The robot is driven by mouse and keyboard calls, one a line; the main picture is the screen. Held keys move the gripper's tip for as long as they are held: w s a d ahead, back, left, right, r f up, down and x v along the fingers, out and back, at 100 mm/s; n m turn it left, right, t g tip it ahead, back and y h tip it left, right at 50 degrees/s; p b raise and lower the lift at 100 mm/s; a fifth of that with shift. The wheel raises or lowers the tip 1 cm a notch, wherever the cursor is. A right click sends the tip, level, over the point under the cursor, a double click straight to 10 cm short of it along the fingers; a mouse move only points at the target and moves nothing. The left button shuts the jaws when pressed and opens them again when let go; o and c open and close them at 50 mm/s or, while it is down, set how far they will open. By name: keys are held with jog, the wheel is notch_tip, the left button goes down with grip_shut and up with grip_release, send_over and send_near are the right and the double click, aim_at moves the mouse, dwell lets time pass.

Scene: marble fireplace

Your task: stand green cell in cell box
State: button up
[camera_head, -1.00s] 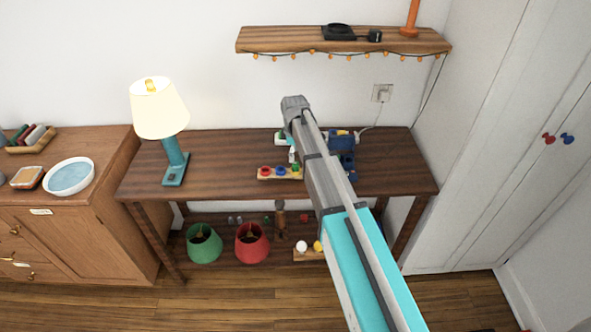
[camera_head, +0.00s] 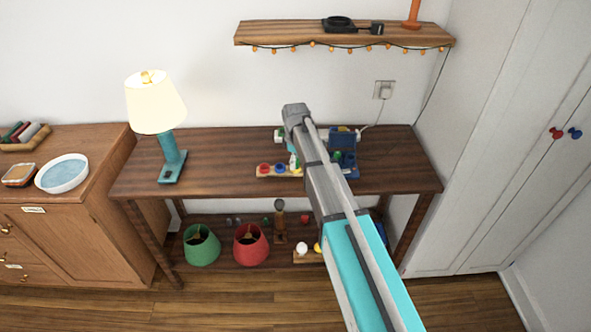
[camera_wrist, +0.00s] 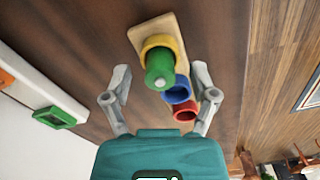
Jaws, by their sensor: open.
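The green cell (camera_wrist: 160,68) stands in the yellow ring of a wooden holder (camera_wrist: 147,32) in the wrist view. My gripper (camera_wrist: 161,88) is open, with one finger on each side of the cell and space between. In the head view my gripper (camera_head: 293,161) is at the right end of the holder (camera_head: 262,173) and hides most of the cell. A blue box (camera_head: 351,173), perhaps the cell box, stands on the table right of my arm, partly hidden by it.
The holder's blue ring (camera_wrist: 179,93) and red ring (camera_wrist: 186,111) lie close to my right finger. A white strip (camera_wrist: 40,98) with a green-framed slot is at left. A lit lamp (camera_head: 172,160) stands on the table (camera_head: 225,155), with bare tabletop between it and the holder.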

jog(key=shift+f, duration=0.2)
dwell(0.5)
grip_shut()
